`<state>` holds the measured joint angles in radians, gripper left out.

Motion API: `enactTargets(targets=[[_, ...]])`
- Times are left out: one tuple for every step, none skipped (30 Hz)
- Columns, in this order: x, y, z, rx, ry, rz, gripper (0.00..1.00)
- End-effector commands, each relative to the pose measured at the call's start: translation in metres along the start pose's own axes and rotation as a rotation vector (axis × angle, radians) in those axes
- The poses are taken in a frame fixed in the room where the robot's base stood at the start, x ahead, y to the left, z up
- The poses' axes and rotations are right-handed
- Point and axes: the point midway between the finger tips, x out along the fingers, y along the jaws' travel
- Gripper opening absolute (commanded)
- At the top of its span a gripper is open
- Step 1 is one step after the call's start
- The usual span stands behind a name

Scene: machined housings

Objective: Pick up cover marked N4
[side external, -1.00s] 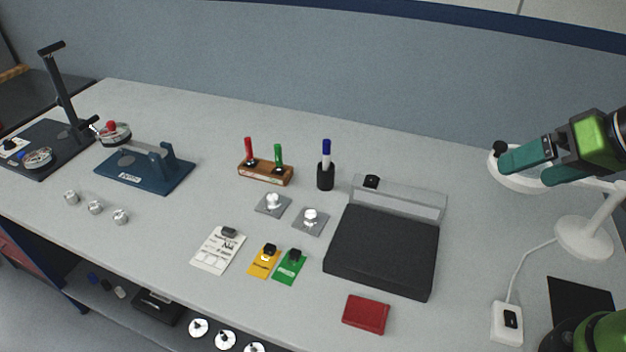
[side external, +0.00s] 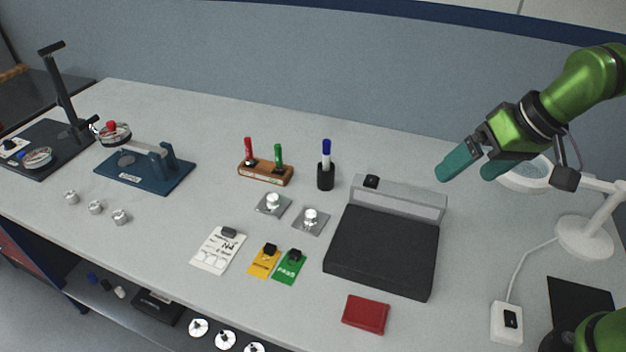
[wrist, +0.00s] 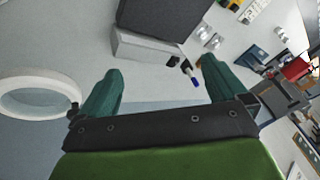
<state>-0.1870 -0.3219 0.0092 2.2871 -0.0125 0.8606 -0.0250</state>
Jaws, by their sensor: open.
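Two square grey plates with shiny round knobs, possibly the covers, lie mid-table: the left plate (side external: 272,204) and the right plate (side external: 311,220). No N4 mark is readable on either. My gripper (side external: 467,174) is open and empty, high above the table at the right, well away from the plates. In the wrist view its two teal fingers (wrist: 160,88) are spread apart. The small plates (wrist: 208,36) appear beyond them, at the upper right.
A black-topped grey box (side external: 382,248) stands between my gripper and the plates. A pen cup (side external: 325,177), wooden marker block (side external: 265,174), yellow card (side external: 264,262), green card (side external: 289,267) and red box (side external: 366,314) are around. A magnifier lamp (side external: 585,236) stands right; a blue fixture (side external: 145,172) left.

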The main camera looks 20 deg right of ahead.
Motion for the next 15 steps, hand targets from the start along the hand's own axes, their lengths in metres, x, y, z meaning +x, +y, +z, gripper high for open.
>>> enactTargets(targets=[[0.016,-0.014,-0.011,-0.051,-0.029,0.001,0.99],[0.025,-0.021,-0.018,-0.083,-0.037,0.000,0.99],[0.036,-0.032,-0.026,-0.124,-0.049,-0.001,0.99],[0.046,-0.041,-0.032,-0.157,-0.055,-0.003,0.99],[0.056,-0.050,-0.038,-0.191,-0.061,-0.004,0.99],[0.071,-0.061,-0.045,-0.235,-0.068,-0.007,0.99],[0.082,-0.071,-0.051,-0.271,-0.071,-0.011,0.99],[0.093,-0.080,-0.056,-0.306,-0.074,-0.014,0.99],[0.109,-0.093,-0.061,-0.352,-0.075,-0.019,0.99],[0.120,-0.102,-0.066,-0.387,-0.074,-0.023,0.99],[0.131,-0.112,-0.069,-0.420,-0.072,-0.028,0.99],[0.145,-0.123,-0.074,-0.464,-0.066,-0.034,0.99],[0.155,-0.132,-0.077,-0.495,-0.061,-0.038,0.99],[0.164,-0.139,-0.081,-0.524,-0.053,-0.042,0.99],[0.174,-0.149,-0.086,-0.561,-0.040,-0.049,0.99]])
